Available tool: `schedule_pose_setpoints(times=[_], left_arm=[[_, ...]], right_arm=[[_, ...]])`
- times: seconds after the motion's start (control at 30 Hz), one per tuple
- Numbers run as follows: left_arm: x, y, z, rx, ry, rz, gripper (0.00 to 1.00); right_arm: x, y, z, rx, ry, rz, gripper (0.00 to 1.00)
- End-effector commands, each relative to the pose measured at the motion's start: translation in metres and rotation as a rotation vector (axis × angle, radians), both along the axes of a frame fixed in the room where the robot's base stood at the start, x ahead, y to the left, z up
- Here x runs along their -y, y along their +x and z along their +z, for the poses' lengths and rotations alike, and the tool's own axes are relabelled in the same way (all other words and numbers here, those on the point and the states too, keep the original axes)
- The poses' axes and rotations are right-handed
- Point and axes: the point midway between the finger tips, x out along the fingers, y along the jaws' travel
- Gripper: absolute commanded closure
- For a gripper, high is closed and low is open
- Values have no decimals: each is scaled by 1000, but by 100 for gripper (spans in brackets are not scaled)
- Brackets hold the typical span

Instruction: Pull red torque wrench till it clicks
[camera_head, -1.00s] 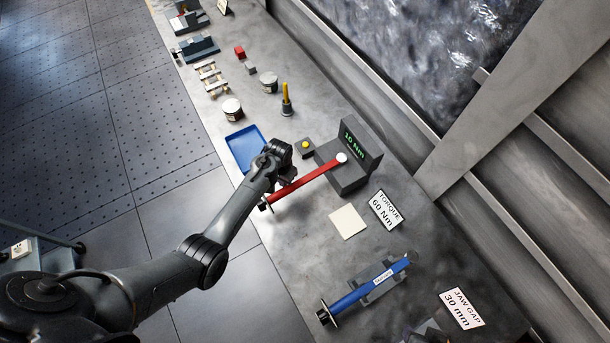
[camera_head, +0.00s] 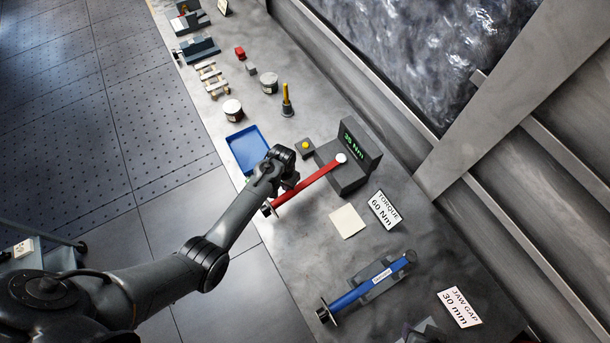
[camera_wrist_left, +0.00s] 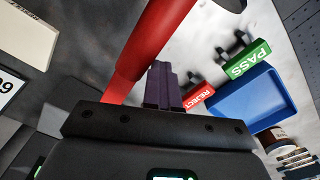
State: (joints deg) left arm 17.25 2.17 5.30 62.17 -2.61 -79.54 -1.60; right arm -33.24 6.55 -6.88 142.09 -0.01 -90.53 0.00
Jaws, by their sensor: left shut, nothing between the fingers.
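The red torque wrench (camera_head: 308,186) extends from the dark tester block (camera_head: 350,178), its head at the block and its handle end toward the bench's front edge. The tester's green display (camera_head: 353,145) reads about 36 Nm; the first digit is 3, the second is hard to read. My left gripper (camera_head: 289,184) is by the wrench's handle, on its upper-left side. In the left wrist view, the shut dark fingers (camera_wrist_left: 163,86) lie alongside the red wrench (camera_wrist_left: 148,50), seemingly against its side and not around it. My right gripper is not in view.
A sign (camera_head: 385,209) reads TORQUE 60 Nm. A yellow button box (camera_head: 305,147) stands beside the tester, a blue tray (camera_head: 247,147) left of the gripper. A blue wrench (camera_head: 365,287) lies in a holder nearer the front.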

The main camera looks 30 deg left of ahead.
Motion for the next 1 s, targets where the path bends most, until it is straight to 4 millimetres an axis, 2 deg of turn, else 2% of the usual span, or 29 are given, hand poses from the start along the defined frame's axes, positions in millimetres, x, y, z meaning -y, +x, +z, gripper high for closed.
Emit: schedule_pose_setpoints(times=[1.0], left_arm=[[11,-4,0,0,-2,-4,100]], right_arm=[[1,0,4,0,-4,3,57]])
